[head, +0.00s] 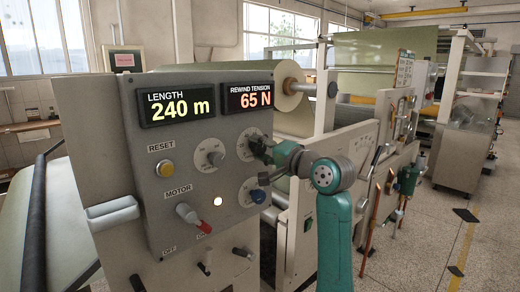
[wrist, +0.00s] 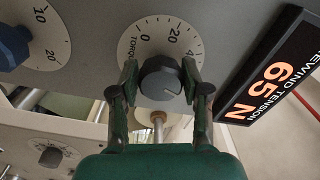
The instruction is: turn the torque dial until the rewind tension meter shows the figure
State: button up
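The torque dial is a dark grey knob (wrist: 160,78) on a round white scale plate marked 0, 20 and more. A white pointer line shows at the knob's lower right in the wrist view. My gripper (wrist: 160,84) has a green finger on each side of the knob, both seeming to touch it. In the head view my gripper (head: 262,152) covers most of the dial, with part of its white plate (head: 245,143) showing. The rewind tension meter (head: 248,97) reads 65 N in orange; it also shows in the wrist view (wrist: 277,82).
The aisle (head: 430,240) at right is open floor.

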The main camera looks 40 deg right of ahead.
jog(key=shift+o, duration=0.9)
jog(key=s, duration=1.2)
jog(key=shift+d, duration=0.2)
